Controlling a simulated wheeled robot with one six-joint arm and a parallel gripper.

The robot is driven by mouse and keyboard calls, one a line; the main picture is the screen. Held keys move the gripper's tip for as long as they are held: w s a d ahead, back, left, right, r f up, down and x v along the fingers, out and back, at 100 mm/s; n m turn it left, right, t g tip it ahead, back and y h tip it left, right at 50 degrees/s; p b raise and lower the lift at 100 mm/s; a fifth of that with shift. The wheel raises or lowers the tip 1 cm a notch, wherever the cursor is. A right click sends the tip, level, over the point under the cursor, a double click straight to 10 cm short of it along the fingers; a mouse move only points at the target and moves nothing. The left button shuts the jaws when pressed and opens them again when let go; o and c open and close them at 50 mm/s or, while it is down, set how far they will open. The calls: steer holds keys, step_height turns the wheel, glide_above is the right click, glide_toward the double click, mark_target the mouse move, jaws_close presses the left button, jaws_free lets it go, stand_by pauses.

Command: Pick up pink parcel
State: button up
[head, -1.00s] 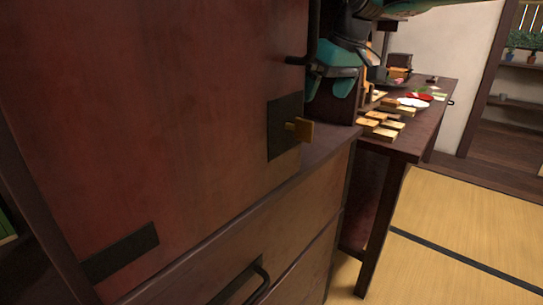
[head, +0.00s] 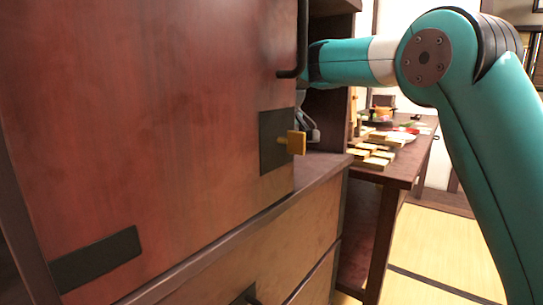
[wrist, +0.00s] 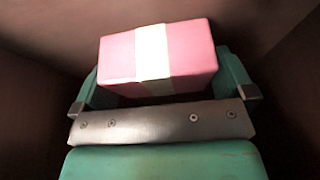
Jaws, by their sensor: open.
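The pink parcel (wrist: 190,50), a box with a pale band around its middle, shows in the wrist view, inside a dark enclosed space. My gripper (wrist: 163,98) is open, with one finger on each side of the parcel's near end. I cannot tell whether the fingers touch it. In the head view the parcel is hidden, and most of my gripper is hidden behind the red-brown cabinet door (head: 150,110).
The cabinet door has a yellow knob (head: 296,142) and a dark handle bar close to my arm. Dark walls (wrist: 35,90) stand close on both sides in the wrist view. A low table (head: 405,168) with wooden blocks and dishes stands behind. Tatami floor (head: 430,250) is clear at right.

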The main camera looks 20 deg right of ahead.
steer(key=shift+r, duration=0.1)
steer(key=c, duration=0.7)
steer(key=shift+r, duration=0.1)
